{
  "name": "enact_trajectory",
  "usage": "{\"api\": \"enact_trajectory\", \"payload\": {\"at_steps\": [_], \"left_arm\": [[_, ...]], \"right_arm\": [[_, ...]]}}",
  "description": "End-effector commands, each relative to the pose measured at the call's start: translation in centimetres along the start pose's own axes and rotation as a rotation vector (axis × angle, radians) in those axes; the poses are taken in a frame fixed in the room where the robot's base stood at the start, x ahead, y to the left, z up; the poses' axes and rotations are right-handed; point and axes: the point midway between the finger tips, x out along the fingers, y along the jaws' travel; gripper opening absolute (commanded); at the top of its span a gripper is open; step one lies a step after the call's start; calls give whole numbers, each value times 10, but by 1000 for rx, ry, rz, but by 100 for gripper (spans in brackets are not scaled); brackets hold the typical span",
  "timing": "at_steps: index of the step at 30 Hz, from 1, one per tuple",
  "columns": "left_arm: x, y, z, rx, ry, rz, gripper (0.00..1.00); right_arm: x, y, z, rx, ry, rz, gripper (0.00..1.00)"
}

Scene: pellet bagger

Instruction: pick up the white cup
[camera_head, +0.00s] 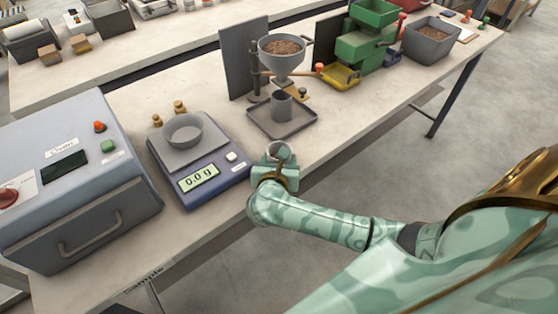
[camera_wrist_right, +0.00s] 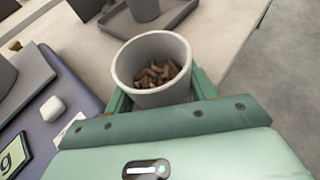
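The white cup (camera_wrist_right: 152,57) holds brown pellets and sits between the two fingers of my right gripper (camera_wrist_right: 160,95), which look closed against its sides in the right wrist view. In the head view the cup (camera_head: 280,151) is upright, at the front edge of the table, with my right gripper (camera_head: 275,172) around it. I cannot tell whether its base touches the table. My left gripper is not in view.
A scale (camera_head: 203,170) reading 0.0 g carries a grey dish (camera_head: 184,131) to the left. An oven (camera_head: 72,185) stands farther left. Behind the cup, a tray (camera_head: 261,117) holds a grey cup (camera_head: 281,106) under a pellet-filled funnel (camera_head: 284,62). A green machine (camera_head: 361,48) stands farther right.

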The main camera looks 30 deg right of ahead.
Motion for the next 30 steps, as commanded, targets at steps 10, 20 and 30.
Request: {"api": "enact_trajectory", "payload": {"at_steps": [10,20,30], "left_arm": [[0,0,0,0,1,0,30],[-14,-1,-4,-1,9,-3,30],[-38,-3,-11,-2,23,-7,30]], "right_arm": [[0,0,0,0,1,0,31],[-18,-4,36,5,-1,1,31],[-80,-78,84,-2,0,0,31]]}}
